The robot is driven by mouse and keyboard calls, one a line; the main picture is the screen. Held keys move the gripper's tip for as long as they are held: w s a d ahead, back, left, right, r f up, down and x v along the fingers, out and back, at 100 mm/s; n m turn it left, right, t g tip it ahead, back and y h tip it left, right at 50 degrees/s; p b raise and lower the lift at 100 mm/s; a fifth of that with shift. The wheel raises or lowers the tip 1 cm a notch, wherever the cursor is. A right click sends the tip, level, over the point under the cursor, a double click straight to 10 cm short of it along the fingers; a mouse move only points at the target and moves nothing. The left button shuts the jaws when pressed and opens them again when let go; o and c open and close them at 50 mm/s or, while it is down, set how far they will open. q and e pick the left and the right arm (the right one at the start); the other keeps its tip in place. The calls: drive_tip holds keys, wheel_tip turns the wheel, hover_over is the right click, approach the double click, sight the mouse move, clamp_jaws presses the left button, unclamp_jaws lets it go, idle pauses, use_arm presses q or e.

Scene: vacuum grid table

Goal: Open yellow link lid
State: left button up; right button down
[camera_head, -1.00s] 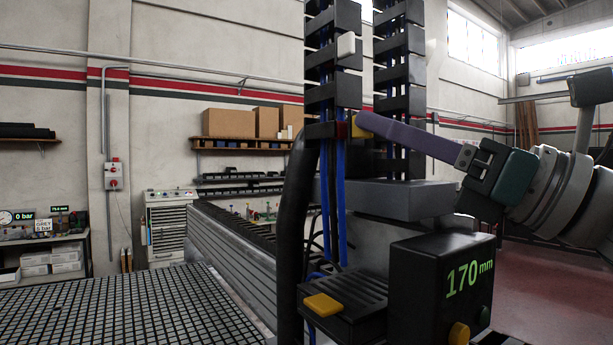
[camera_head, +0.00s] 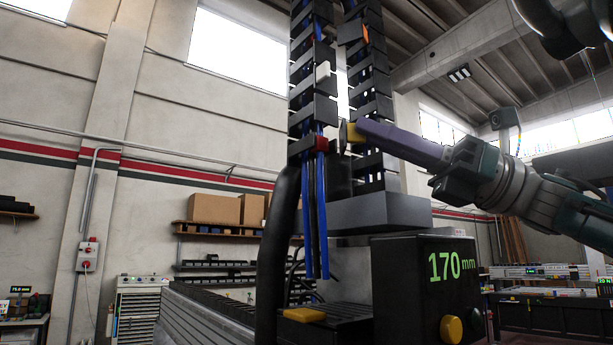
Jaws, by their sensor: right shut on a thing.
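The tall black cable chain (camera_head: 313,110) stands upright with blue hoses (camera_head: 321,215) inside. The yellow link lid (camera_head: 353,132) is at its right side, beside a red link piece (camera_head: 321,144). My right gripper (camera_head: 452,162) is shut on a long purple tool (camera_head: 400,141). The tool points left, and its tip is at the yellow lid, seemingly touching it. The tip hides part of the lid, so I cannot tell how far it stands open. My left gripper is not in view.
A white piece (camera_head: 322,72) sits higher on the chain, and a second black chain (camera_head: 368,95) stands behind. Below are a grey block (camera_head: 380,212), a black box (camera_head: 425,285) reading 170 mm and a yellow block (camera_head: 303,315). A thick black hose (camera_head: 277,250) runs at left.

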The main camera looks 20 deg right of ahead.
idle(0.3)
drive_tip(key=c, duration=1)
unclamp_jaws()
drive_tip(key=shift+o, duration=0.2)
